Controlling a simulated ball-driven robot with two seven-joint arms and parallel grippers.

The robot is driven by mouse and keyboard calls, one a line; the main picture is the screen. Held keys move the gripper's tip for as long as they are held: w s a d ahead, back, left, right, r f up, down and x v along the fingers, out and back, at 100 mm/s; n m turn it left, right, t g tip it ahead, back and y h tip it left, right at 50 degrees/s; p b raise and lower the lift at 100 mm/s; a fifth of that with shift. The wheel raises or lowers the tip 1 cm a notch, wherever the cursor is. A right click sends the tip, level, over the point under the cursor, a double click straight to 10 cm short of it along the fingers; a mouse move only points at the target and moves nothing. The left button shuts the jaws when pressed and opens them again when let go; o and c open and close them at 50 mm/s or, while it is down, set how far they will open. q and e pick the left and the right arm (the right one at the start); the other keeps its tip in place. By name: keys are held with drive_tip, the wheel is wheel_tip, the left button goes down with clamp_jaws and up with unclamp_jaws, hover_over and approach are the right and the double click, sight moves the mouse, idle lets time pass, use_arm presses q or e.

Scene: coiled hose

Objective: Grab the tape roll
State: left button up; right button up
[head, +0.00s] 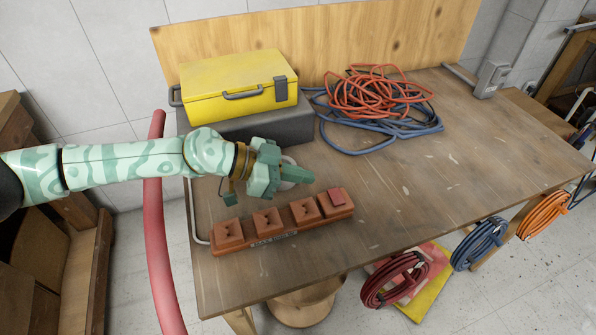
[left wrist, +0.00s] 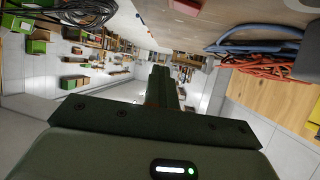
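A grey, rounded thing (head: 289,160), probably the tape roll, shows at the table just behind the fingers of my left gripper (head: 300,174). Most of it is hidden by the gripper, so I cannot tell whether they touch. The left gripper is low over the table, between the grey case and the red-brown socket strip. In the left wrist view the fingers (left wrist: 161,85) show as one dark green upright block, and no tape roll can be made out there. Whether the fingers are parted is unclear. My right gripper is in neither view.
A yellow toolbox (head: 238,88) sits on a dark grey case (head: 262,127) at the back left. Blue hose (head: 372,143) and orange hose (head: 372,92) lie coiled behind. The socket strip (head: 284,224) lies in front. The table's right half (head: 470,145) is mostly clear.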

use_arm(q)
drive_tip(key=o, duration=1.7)
drive_tip(key=shift+o, duration=0.2)
